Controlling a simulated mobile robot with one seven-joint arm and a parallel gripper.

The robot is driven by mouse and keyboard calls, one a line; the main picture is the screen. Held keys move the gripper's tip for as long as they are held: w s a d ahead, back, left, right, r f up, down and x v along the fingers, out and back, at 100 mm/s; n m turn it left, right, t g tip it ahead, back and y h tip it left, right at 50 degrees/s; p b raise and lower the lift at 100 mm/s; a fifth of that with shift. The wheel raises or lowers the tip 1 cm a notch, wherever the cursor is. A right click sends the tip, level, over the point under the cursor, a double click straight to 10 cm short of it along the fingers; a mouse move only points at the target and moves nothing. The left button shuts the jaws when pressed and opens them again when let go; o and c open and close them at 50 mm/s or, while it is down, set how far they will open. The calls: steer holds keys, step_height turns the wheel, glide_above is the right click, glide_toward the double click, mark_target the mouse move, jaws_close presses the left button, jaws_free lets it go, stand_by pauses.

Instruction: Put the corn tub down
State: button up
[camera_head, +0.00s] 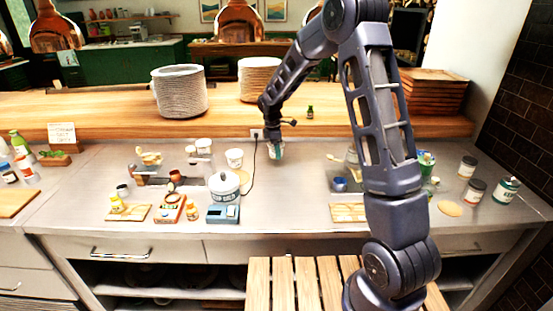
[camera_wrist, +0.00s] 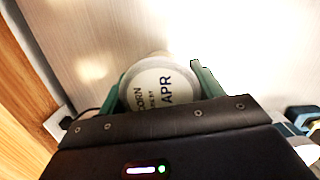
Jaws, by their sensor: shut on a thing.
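The corn tub (camera_wrist: 156,88) has a pale round lid, with "CORN" and "APR" printed on it, in the wrist view. My gripper (camera_wrist: 160,74) is shut on it, one green finger on each side. In the head view the tub (camera_head: 277,155) shows small below my gripper (camera_head: 275,146), over the back middle of the steel counter (camera_head: 300,190). The lower part of the tub is hidden in the wrist view. I cannot tell whether its base touches the counter.
Left of the tub stand a white cup (camera_head: 235,158) and a large lidded white pot (camera_head: 224,184). A dark cord (camera_head: 253,165) hangs from a wall outlet close by. To the right is a blue cup (camera_head: 340,184). The steel in front of the tub is clear.

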steer(key=shift+f, duration=2.3)
steer(key=shift+f, duration=0.1)
steer(key=o, duration=1.1)
